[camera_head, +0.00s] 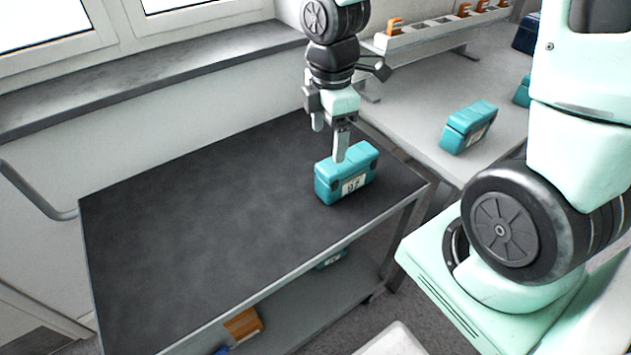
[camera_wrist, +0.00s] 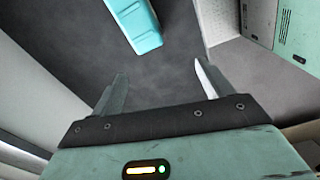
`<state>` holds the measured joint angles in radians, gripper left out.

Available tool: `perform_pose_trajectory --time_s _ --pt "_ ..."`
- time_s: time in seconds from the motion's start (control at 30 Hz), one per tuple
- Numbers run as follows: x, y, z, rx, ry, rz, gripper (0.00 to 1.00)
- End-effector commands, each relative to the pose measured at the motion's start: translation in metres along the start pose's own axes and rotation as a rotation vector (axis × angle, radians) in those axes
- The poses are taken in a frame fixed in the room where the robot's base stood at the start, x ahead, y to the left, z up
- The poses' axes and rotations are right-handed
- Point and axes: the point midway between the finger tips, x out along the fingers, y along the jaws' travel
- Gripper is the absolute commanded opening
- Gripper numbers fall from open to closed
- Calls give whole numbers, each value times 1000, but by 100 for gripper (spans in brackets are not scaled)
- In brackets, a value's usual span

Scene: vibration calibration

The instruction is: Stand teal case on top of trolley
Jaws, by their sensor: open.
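A teal case (camera_head: 345,180) with a white label stands on the dark top of the trolley (camera_head: 180,230), near its right end. My gripper (camera_head: 340,150) is above and behind this case in the head view, its fingers overlapping the case's upper edge there. In the wrist view the teal case (camera_wrist: 136,24) lies beyond the fingertips, apart from them. My gripper (camera_wrist: 158,78) is open there, with nothing between the fingers.
Another teal case (camera_head: 468,126) stands on the grey bench (camera_head: 410,110) at the right, below a rack (camera_head: 430,35) with orange parts. The trolley's lower shelf holds an orange-brown box (camera_head: 243,324) and a teal case (camera_head: 331,260). The trolley top's left and middle are clear.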

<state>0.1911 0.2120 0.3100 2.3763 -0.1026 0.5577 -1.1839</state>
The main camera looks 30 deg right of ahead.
Motion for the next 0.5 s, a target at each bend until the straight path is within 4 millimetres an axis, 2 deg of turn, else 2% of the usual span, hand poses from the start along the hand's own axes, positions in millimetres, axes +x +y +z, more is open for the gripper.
perform_pose_trajectory --time_s 0.03,0.1,0.2,0.3,0.4,0.5 --pt "-9 -19 -26 57 4 6 79" --pt "-18 -48 -55 179 12 4 79" --pt "-29 -91 -86 348 21 -2 79" --pt "-37 -129 -104 496 28 -9 79" --pt "-42 -158 -114 607 30 -18 79" --pt "-44 -175 -118 678 32 -24 79"
